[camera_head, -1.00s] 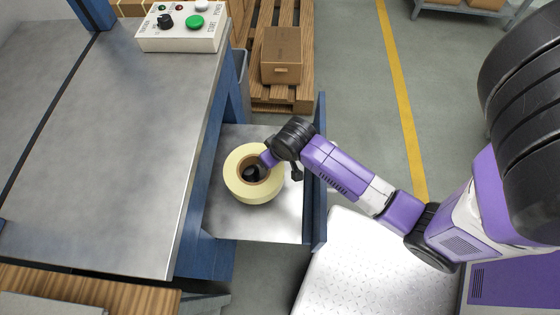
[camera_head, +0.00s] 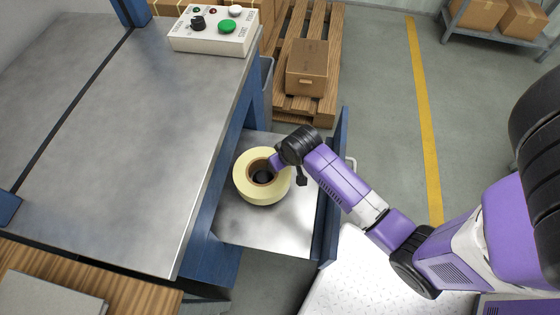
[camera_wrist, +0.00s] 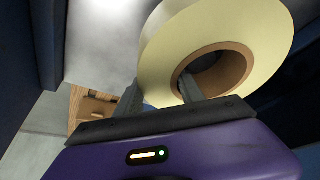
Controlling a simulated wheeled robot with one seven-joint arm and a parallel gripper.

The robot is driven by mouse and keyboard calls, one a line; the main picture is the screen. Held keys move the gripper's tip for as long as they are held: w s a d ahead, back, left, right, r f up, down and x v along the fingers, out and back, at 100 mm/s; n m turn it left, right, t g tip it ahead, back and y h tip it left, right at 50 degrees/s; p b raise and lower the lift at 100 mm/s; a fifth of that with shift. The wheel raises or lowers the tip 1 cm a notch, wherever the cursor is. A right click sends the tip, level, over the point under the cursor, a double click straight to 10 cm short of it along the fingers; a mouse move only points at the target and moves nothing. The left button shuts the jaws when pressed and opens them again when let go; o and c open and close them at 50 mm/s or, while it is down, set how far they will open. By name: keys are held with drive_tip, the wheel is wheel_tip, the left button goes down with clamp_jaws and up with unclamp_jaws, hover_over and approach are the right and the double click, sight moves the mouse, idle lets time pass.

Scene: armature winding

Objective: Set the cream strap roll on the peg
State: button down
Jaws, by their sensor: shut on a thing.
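The cream strap roll (camera_head: 245,181) is a pale yellow ring with a brown cardboard core, lying flat in or just above an open metal drawer (camera_head: 235,222). My gripper (camera_head: 268,172) reaches it from the right. In the wrist view, the gripper (camera_wrist: 160,95) is shut on the wall of the roll (camera_wrist: 165,60), with one finger inside the core and the other outside. I cannot tell whether the roll touches the drawer floor. No peg can be made out.
The drawer's blue front (camera_head: 333,190) stands to the right of the roll. A steel worktop (camera_head: 120,130) with a button box (camera_head: 215,32) is on the left. A carton (camera_head: 307,68) sits on a pallet behind. Bare floor (camera_head: 385,120) lies to the right.

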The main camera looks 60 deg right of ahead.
drive_tip(key=shift+w+f, duration=0.1)
drive_tip(key=shift+f, duration=0.3)
drive_tip(key=c, duration=0.7)
unclamp_jaws()
drive_tip(key=shift+f, duration=0.1)
drive_tip(key=shift+a, duration=0.1)
